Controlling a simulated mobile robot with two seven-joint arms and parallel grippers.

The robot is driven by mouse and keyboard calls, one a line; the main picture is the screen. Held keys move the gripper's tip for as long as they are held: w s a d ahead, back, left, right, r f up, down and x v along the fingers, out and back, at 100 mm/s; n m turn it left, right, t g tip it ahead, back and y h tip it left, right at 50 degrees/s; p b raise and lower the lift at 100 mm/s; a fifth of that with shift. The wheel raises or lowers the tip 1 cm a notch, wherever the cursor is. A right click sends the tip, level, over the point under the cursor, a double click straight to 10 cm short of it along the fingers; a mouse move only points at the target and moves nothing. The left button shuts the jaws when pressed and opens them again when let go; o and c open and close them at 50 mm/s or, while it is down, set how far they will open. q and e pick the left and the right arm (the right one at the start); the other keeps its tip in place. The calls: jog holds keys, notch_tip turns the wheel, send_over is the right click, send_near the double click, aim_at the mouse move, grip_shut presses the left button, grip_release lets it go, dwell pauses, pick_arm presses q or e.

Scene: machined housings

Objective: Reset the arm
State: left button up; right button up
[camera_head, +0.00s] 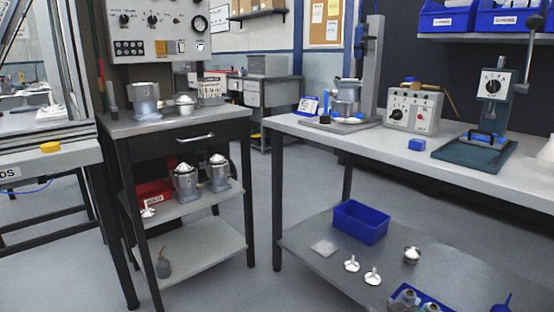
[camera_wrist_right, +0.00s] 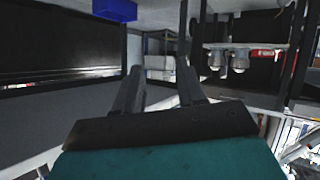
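My right gripper (camera_wrist_right: 161,68) shows in the right wrist view, with its two dark fingers apart and nothing between them. Behind it are the grey floor and dark table legs; it touches nothing that I can see. In the head view I cannot make out either gripper. My left gripper is in neither view.
A cart (camera_head: 163,124) with metal housings on its top and shelf stands at the left. A long workbench (camera_head: 385,147) at the right bears a control box (camera_head: 413,110) and a press (camera_head: 483,140). Its lower shelf holds a blue bin (camera_head: 360,222). Floor (camera_head: 225,285) between them is clear.

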jog(key=s+a+f+g+y, duration=0.15)
jog(key=s+a, duration=0.35)
jog(key=s, duration=0.5)
jog(key=s+a+f+g+y, duration=0.15)
jog(key=s+a, duration=0.35)
jog(key=s, duration=0.5)
pick_arm(q)
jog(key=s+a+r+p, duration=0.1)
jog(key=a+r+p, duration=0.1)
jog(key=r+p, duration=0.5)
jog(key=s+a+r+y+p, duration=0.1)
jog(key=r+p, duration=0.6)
jog(key=p, duration=0.8)
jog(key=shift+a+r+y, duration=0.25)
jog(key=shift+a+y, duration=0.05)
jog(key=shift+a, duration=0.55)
pick_arm(e)
jog(key=s+d+r+h, duration=0.1)
jog(key=d+r, duration=0.1)
jog(key=r, duration=0.5)
jog(key=s+d+r+m+t+h, duration=0.1)
jog(key=d+r, duration=0.1)
jog(key=r, duration=0.5)
jog(key=shift+s+d+r, duration=0.15)
jog(key=shift+d, duration=0.2)
